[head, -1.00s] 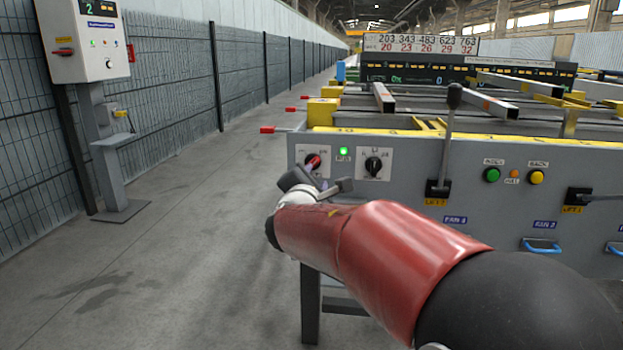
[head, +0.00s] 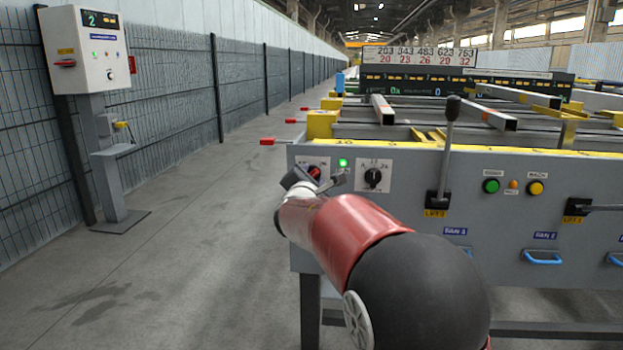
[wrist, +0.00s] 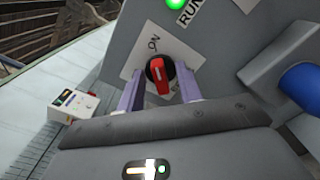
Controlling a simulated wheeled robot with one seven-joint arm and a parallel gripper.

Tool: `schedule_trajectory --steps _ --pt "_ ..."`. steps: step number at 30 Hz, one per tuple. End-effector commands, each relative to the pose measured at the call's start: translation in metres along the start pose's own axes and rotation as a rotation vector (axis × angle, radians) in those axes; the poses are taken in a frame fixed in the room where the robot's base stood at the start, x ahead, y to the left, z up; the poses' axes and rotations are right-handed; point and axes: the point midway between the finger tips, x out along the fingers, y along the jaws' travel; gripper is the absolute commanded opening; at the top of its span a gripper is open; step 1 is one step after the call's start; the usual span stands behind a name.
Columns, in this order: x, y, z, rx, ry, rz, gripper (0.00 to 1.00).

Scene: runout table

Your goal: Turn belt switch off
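The belt switch (head: 315,171) is a red-handled rotary knob on a white plate at the left end of the grey panel. It also shows in the wrist view (wrist: 159,75), with a red handle on a black round base and "ON" printed above it. The green RUN lamp (head: 343,162) beside it is lit. My gripper (head: 316,181) is at the switch, and its fingers partly cover the plate. In the wrist view my gripper (wrist: 160,88) is open, one finger on each side of the knob. I cannot tell whether either finger touches it.
A second, black rotary knob (head: 373,178) sits just right of the lamp. A black lever (head: 446,150) stands up farther right, past which are green (head: 491,186) and yellow (head: 536,187) buttons. A white control box (head: 87,50) stands at the fence. The left floor is clear.

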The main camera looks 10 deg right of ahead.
Motion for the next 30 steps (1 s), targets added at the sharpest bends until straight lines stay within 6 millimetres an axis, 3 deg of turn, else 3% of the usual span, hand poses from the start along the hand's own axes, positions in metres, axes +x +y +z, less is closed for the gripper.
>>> schedule_trajectory --steps 1,9,20,30 --pt "-0.0001 -0.0001 0.0001 0.000 0.000 0.000 0.33" --pt "-0.0003 -0.0001 0.0001 0.000 0.000 0.000 0.00" --pt "-0.0004 -0.0002 0.0001 -0.038 -0.001 0.000 0.00" --pt "-0.0003 0.0006 0.0003 -0.260 -0.001 -0.001 0.00"
